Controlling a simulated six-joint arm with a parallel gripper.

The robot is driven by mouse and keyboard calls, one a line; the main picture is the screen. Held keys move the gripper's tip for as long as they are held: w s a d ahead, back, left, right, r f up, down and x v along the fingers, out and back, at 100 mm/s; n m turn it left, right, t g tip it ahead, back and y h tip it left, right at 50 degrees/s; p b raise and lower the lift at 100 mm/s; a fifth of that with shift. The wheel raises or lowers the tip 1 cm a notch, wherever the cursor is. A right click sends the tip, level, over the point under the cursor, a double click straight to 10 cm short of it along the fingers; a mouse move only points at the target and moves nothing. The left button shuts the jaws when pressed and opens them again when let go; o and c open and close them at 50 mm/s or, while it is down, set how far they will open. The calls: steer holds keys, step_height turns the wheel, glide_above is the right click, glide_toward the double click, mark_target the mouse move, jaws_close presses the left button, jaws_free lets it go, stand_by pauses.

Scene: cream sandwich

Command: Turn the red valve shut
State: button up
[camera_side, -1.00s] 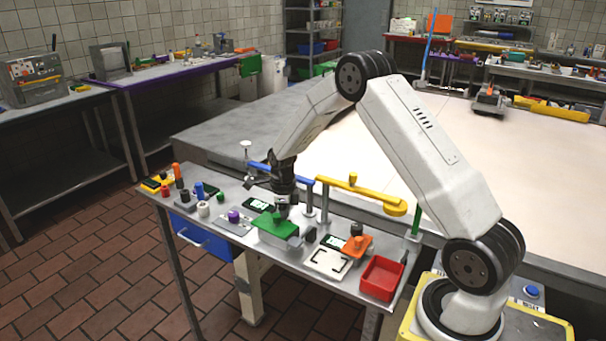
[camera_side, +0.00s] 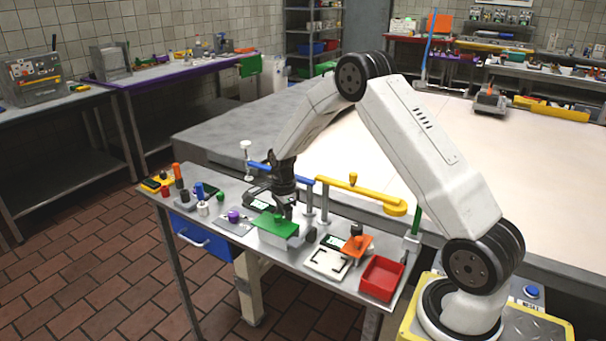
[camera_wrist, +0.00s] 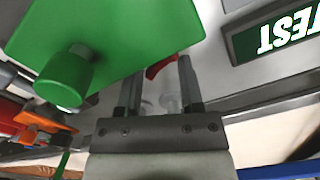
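In the wrist view a small red piece, which looks like part of the red valve (camera_wrist: 158,67), shows between and just beyond my gripper's fingers. The green plate covers part of it, so its shape and turn cannot be told. My gripper (camera_wrist: 161,80) has its two fingers apart with a gap between them; I cannot see either one pressing on the red piece. In the side view my gripper (camera_side: 288,212) points down at the back right of the green-topped block, low over the bench. I cannot pick out the valve there.
The green plate (camera_wrist: 125,30) with its round knob (camera_wrist: 65,77) is close to my left finger. A dark TEST panel (camera_wrist: 280,35) lies at the upper right. A yellow-handled pipe (camera_side: 360,193), an orange block (camera_side: 357,244) and a red tray (camera_side: 382,277) stand to the right.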

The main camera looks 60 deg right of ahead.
steer(key=n, duration=0.4)
steer(key=shift+n, duration=0.3)
steer(key=shift+r+n, duration=0.15)
steer(key=shift+n, duration=0.15)
step_height(320, 180, up, 8)
steer(key=s+a+r+n+t, duration=0.1)
steer(key=s+a+n+t, duration=0.1)
steer(key=s+a+n, duration=1.5)
steer(key=shift+s+n+t, duration=0.3)
steer(key=shift+s+n, duration=0.1)
steer(key=shift+s, duration=0.25)
steer(key=shift+r, duration=0.1)
